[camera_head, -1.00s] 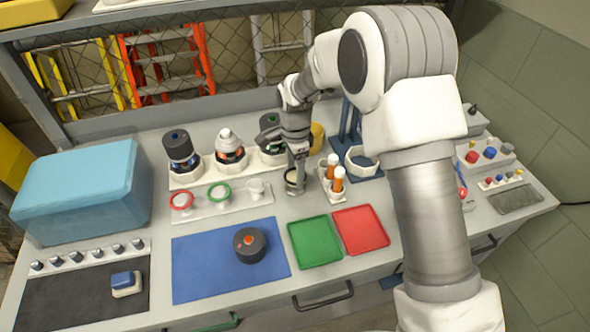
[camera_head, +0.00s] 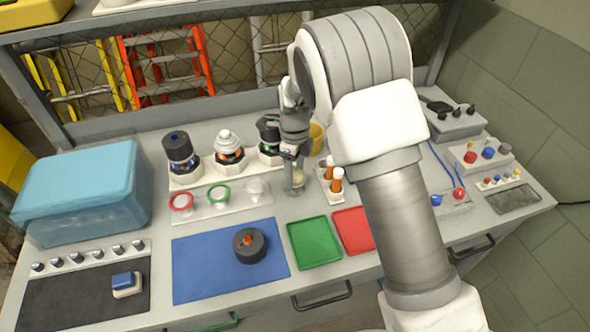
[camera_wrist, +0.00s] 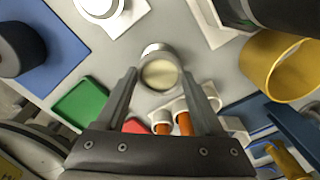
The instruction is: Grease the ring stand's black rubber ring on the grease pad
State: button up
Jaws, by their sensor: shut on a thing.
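The ring stand (camera_head: 205,212) is a pale strip behind the blue mat. A red ring and a green ring sit on its left and middle posts; its right post (camera_head: 257,188) is bare. My gripper (camera_head: 293,180) points down right of the stand, at a small round pot with a cream top, the grease pad (camera_head: 297,178). In the wrist view the cream disc (camera_wrist: 160,75) shows between my fingertips (camera_wrist: 159,82). My gripper is shut on the black rubber ring, which is hardly discernible there; I cannot tell whether it touches the pad.
The green tray (camera_head: 314,242), red tray (camera_head: 352,231) and blue mat (camera_head: 205,270) lie in front.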

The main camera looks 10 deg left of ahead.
jog(key=shift+a+f, duration=0.1)
jog(key=n, duration=0.4)
jog(key=shift+s+n+b, duration=0.1)
jog(key=shift+n+b, duration=0.2)
jog(key=shift+n, duration=0.1)
jog(key=n, duration=0.4)
jog(key=shift+n, duration=0.3)
jog(key=m, duration=0.4)
jog(key=shift+m, duration=0.4)
